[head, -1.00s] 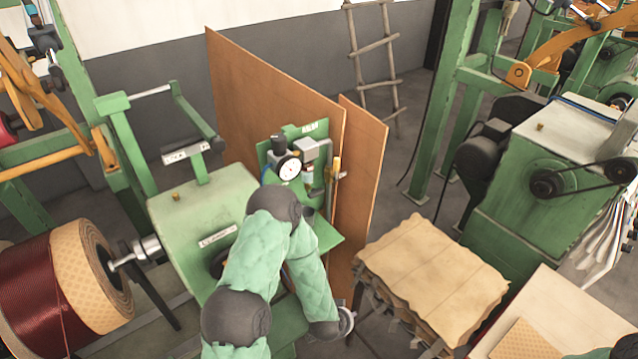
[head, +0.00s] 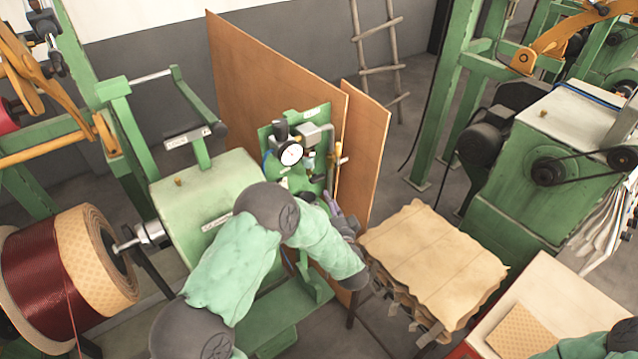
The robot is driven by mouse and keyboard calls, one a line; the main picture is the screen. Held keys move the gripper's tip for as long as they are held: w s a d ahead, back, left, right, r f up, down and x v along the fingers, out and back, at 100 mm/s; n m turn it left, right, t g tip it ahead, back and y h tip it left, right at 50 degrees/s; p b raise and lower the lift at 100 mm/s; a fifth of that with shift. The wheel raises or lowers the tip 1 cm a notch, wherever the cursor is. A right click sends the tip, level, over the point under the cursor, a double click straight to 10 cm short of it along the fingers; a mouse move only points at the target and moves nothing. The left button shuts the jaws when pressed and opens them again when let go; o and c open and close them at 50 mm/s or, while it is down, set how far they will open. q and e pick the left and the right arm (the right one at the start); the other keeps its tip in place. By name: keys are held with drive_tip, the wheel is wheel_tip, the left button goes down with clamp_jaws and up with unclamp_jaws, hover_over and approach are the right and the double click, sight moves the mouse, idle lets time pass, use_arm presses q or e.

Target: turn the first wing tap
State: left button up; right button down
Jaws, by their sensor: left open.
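A green panel (head: 268,140) with a round white dial gauge (head: 291,154) stands behind the winding machine. A grey pipe fitting (head: 327,150) runs down its right side, with a small metal handle (head: 341,161) sticking out to the right. The wing taps are too small to tell apart, and my left arm hides the lower part of the panel. My left gripper (head: 333,204) is open, just below the gauge and pipe, in front of the panel's lower right. I cannot tell whether it touches anything. My right gripper is out of view.
Brown boards (head: 270,90) stand right behind the panel. A green machine housing (head: 205,200) and a copper coil (head: 40,280) lie to the left. A stack of brown sheets (head: 435,255) is close on the right. Some grey floor shows between.

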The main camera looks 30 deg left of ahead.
sight(317, 178)
use_arm(q)
drive_tip(key=x, duration=0.9)
drive_tip(key=shift+w+a, duration=0.25)
drive_tip(key=shift+a, duration=0.05)
drive_tip(key=shift+f, duration=0.1)
drive_tip(key=shift+b, duration=0.3)
clamp_jaws()
